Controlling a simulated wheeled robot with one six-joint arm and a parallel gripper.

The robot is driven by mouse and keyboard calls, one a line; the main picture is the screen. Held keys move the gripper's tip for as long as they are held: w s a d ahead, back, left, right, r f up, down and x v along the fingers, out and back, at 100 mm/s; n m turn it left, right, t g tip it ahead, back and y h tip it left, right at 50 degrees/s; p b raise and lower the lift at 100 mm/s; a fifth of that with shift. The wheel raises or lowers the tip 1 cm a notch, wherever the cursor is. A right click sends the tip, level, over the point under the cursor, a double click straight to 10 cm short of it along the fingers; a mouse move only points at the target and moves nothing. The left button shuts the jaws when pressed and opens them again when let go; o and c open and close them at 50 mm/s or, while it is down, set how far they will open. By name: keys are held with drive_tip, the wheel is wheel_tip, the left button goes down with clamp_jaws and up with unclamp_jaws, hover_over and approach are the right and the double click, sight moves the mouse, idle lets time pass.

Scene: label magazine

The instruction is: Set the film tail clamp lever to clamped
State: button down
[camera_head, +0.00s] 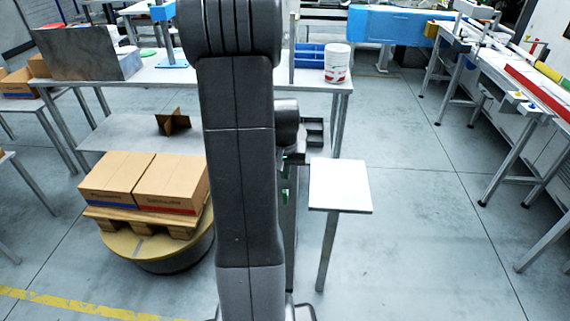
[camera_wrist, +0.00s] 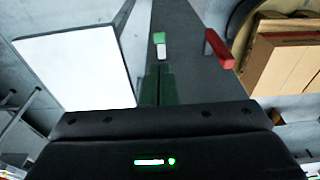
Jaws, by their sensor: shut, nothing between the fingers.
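A red bar-shaped handle (camera_wrist: 219,49), which looks like the clamp lever, sticks out from a dark grey post (camera_wrist: 195,30) in the wrist view. It slants down to the right; I cannot tell which setting this is. A small green and white marking (camera_wrist: 160,46) sits on the post to its left. My gripper (camera_wrist: 158,72) is shut and empty, its dark green fingers in front of the post, below the marking and left of the red handle. They appear apart from the handle. In the head view my arm hides the lever and most of the gripper.
A white square plate on a leg (camera_head: 340,186) stands right of the post, also in the wrist view (camera_wrist: 75,72). Cardboard boxes (camera_head: 172,182) sit on a pallet over a round turntable (camera_head: 165,252) at left. A table (camera_head: 170,76) stands behind.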

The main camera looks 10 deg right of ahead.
sight(286, 192)
drive_tip(key=shift+w+d+f, duration=0.1)
drive_tip(key=shift+w+f, duration=0.1)
drive_tip(key=shift+f, duration=0.95)
drive_tip(key=shift+w+f, duration=0.15)
drive_tip(key=shift+f, duration=1)
